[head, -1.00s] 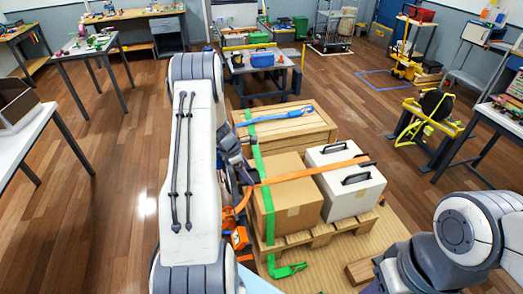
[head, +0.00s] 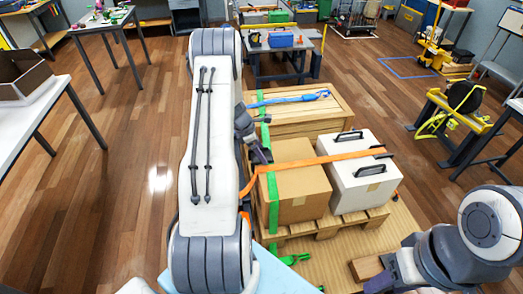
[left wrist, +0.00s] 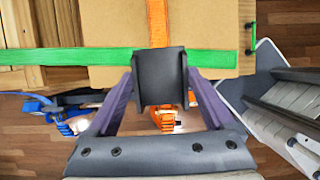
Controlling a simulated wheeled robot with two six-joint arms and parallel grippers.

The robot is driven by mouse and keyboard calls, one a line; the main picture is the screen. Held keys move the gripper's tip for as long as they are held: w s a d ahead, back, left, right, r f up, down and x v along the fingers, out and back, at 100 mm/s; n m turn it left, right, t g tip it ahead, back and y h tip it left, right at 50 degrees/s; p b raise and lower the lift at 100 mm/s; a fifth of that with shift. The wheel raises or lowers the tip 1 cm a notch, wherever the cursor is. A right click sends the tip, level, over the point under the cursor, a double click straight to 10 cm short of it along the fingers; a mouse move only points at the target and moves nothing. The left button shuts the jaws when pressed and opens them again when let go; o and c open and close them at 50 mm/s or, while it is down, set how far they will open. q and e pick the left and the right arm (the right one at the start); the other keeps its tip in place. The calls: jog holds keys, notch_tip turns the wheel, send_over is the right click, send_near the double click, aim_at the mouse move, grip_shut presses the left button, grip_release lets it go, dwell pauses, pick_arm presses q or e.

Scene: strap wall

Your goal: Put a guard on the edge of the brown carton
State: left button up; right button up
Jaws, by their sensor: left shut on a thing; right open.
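The brown carton (head: 304,188) stands on a wooden pallet, with a green strap (head: 273,200) and an orange strap (head: 300,164) across its top. My left gripper (head: 262,154) is at the carton's upper left edge. In the left wrist view its purple fingers (left wrist: 163,88) are shut on a dark grey guard (left wrist: 163,66). The guard is in front of the carton's edge where the straps cross; I cannot tell whether it touches. The carton's brown top also shows there (left wrist: 110,22). My right gripper (head: 382,282) is partly visible low in the head view, open, away from the carton.
A white case (head: 350,180) with dark handles stands right of the carton. A wooden crate (head: 300,112) is behind it. The pallet (head: 330,226) has a green ratchet (head: 292,259) in front and a wooden block (head: 366,268) nearby. Open floor lies to the left.

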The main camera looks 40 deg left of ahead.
pick_arm(q)
jog(key=shift+w+d+f+b, duration=0.1)
jog(key=shift+d+f+b, duration=0.05)
jog(key=shift+f+b, duration=2.85)
jog(key=shift+w+d+f+p, duration=0.15)
jog(key=shift+f+p, duration=0.25)
jog(key=shift+p, duration=0.15)
jog(key=o, duration=1.1)
jog(key=shift+r, duration=0.1)
